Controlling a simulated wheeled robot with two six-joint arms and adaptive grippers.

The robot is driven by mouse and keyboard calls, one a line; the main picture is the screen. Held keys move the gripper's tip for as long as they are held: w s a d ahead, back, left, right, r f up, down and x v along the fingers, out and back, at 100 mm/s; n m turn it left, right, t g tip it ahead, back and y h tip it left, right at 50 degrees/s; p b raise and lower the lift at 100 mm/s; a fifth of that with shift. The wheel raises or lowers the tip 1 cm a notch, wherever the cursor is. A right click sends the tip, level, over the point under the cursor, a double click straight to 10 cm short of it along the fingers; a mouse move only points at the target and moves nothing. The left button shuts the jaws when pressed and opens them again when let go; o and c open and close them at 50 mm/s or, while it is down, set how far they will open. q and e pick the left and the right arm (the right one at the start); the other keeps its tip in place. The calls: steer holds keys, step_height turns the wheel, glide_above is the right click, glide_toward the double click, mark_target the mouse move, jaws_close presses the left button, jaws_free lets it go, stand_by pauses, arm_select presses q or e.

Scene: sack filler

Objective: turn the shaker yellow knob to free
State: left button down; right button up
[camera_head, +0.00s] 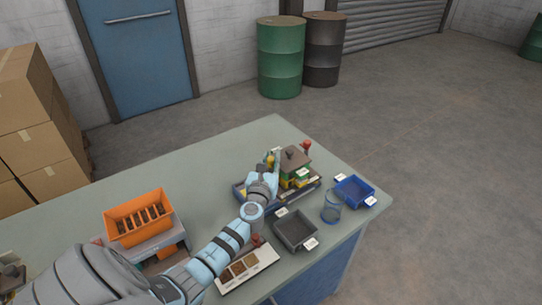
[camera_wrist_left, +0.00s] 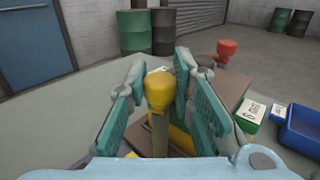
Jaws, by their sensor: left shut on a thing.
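The shaker (camera_head: 292,161) is a small green, brown and yellow machine in a blue tray on the table, towards its far right corner. Its yellow knob (camera_wrist_left: 159,88) stands upright on a stem in the middle of the left wrist view. My left gripper (camera_wrist_left: 160,72) is shut on the yellow knob, with a teal finger pad on each side of it. My right gripper shows in neither view.
A red knob (camera_wrist_left: 227,48) rises behind the shaker. A grey bin (camera_head: 295,230), a clear cup (camera_head: 331,208) and a blue bin (camera_head: 354,190) stand to the right. An orange bin (camera_head: 138,217) stands left, near a sample card (camera_head: 246,268). The table's far left is clear.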

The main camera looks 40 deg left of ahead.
arm_select(q)
steer(key=n+g+y, duration=0.1)
steer(key=y, duration=0.1)
steer(key=shift+n+y, duration=0.3)
steer(key=shift+n, duration=0.1)
steer(key=shift+w+f+n+g+y+b, duration=0.1)
steer(key=shift+f+n+g+y+b, duration=0.05)
steer(key=shift+n+g+y+b, duration=0.75)
steer(key=n+g+y+b, duration=0.2)
steer(key=g+b, duration=0.2)
steer(key=b, duration=0.1)
steer(key=n+g+y+b, duration=0.2)
steer(key=n+g+b, duration=0.1)
steer(key=g+b, duration=0.1)
steer(key=n+g+y+b, duration=0.1)
steer(key=n+g+b, duration=0.2)
steer(key=b, duration=0.4)
steer(key=shift+f+g+y, duration=0.2)
steer(key=shift+g+y, duration=0.2)
steer(key=shift+g, duration=0.2)
steer(key=shift+r+n+g+b, duration=0.25)
steer(key=shift+n+g+b, duration=0.2)
steer(key=shift+b, duration=0.2)
steer(key=c, duration=1.4)
jaws_free()
steer(key=d, duration=0.7)
steer(key=shift+d, duration=0.2)
